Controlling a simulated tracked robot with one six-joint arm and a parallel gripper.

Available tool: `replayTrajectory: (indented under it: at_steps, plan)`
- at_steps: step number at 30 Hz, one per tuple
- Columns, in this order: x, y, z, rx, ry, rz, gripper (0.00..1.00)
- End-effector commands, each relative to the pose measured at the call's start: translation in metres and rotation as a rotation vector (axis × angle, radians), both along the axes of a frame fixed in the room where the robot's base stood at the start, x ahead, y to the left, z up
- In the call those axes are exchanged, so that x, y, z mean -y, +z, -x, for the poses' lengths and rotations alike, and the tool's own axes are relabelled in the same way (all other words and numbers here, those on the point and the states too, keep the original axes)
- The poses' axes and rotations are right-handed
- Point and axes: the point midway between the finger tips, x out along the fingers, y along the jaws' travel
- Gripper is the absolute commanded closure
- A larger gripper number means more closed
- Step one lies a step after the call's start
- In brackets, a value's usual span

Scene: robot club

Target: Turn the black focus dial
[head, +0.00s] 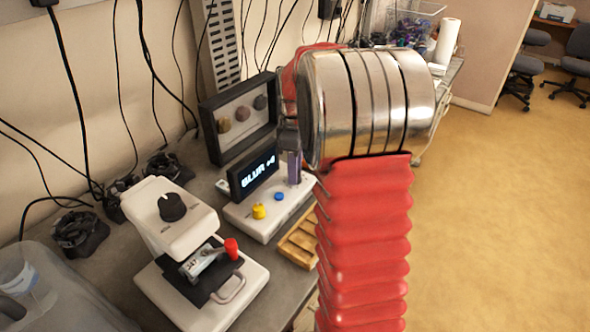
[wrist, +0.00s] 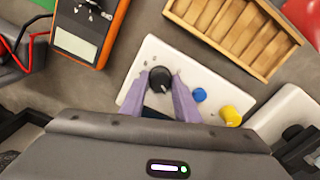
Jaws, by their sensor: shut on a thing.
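The black focus dial (wrist: 159,79) sits on a white console (wrist: 150,55), beside a blue knob (wrist: 200,94) and a yellow knob (wrist: 231,115). My gripper (wrist: 160,80) has its two purple fingers on either side of the dial, shut on it. In the head view my gripper (head: 294,170) reaches down onto the console (head: 262,225) and hides the dial. The console's small screen (head: 254,172) reads "BLUR +4". The blue knob (head: 279,196) and yellow knob (head: 259,212) stand in front of it.
A white device (head: 185,225) with its own black knob (head: 172,207) and a red-handled clamp (head: 231,248) stands to the left. A wooden slotted tray (wrist: 235,35) and an orange-edged meter (wrist: 77,42) lie close by. A dark frame (head: 240,118) stands behind.

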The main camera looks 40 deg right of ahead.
Motion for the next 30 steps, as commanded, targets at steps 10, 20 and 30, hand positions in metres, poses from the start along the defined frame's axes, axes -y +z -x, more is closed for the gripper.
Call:
replayTrajectory:
  at_steps: [10,20,30]
  plan:
    - [-0.0012,0.0004,-0.0011,0.002,-0.326,-0.002,0.94]
    - [-0.0015,0.0004,-0.0012,0.002,-0.639,-0.002,0.94]
    - [-0.0018,0.0004,-0.0015,0.002,-0.963,-0.004,0.94]
